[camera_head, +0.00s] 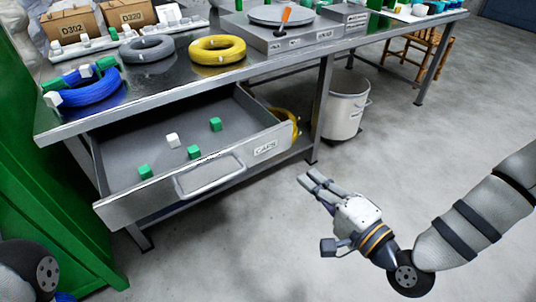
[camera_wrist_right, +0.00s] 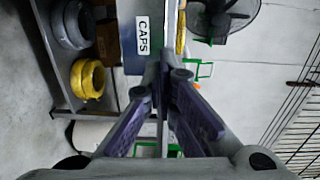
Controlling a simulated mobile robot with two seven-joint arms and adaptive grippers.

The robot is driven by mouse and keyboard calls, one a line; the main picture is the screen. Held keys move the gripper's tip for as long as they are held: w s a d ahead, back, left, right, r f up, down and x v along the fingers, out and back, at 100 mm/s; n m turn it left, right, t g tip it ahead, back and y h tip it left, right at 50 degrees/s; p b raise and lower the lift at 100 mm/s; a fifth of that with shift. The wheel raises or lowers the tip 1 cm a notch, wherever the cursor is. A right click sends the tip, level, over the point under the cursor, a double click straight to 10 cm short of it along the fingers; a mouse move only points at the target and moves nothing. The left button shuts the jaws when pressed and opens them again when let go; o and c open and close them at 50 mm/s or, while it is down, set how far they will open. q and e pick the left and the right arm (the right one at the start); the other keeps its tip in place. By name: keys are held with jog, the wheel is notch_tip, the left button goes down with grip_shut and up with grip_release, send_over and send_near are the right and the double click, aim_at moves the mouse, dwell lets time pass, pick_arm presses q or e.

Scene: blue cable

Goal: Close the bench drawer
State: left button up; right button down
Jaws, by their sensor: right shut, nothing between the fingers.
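The bench drawer (camera_head: 210,187) is pulled well out under the metal bench (camera_head: 150,82). It is a grey tray with a front handle (camera_head: 211,177) and a CAPS label. One white and several green caps lie inside. My right gripper (camera_head: 316,181) is shut and empty, in front of and to the right of the drawer, apart from its front. The right wrist view shows the shut fingers (camera_wrist_right: 163,75) with the CAPS label (camera_wrist_right: 143,36) beyond them. Of my left arm only a rounded part shows at the lower left of the head view; its gripper is not visible.
Blue (camera_head: 90,88), grey (camera_head: 145,48) and yellow (camera_head: 217,50) cable coils lie on the bench. A white bucket (camera_head: 344,105) stands under it, right of the drawer. A green cabinet (camera_head: 40,195) is close on the left. The floor before the drawer is clear.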

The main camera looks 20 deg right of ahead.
jog(key=w+r, duration=0.1)
jog(key=w, duration=0.1)
send_near(273, 138)
jog(key=w+a+r, duration=0.1)
jog(key=w, duration=0.1)
jog(key=w+a, duration=0.1)
jog(key=w, duration=0.1)
jog(key=w+a+r, duration=0.1)
jog(key=w+a, duration=0.1)
jog(key=shift+a+r+b, duration=0.1)
jog(key=shift+r+b, duration=0.2)
jog(key=shift+b, duration=0.05)
pick_arm(q)
jog(key=shift+s+f, duration=0.15)
jog(key=shift+f, duration=0.25)
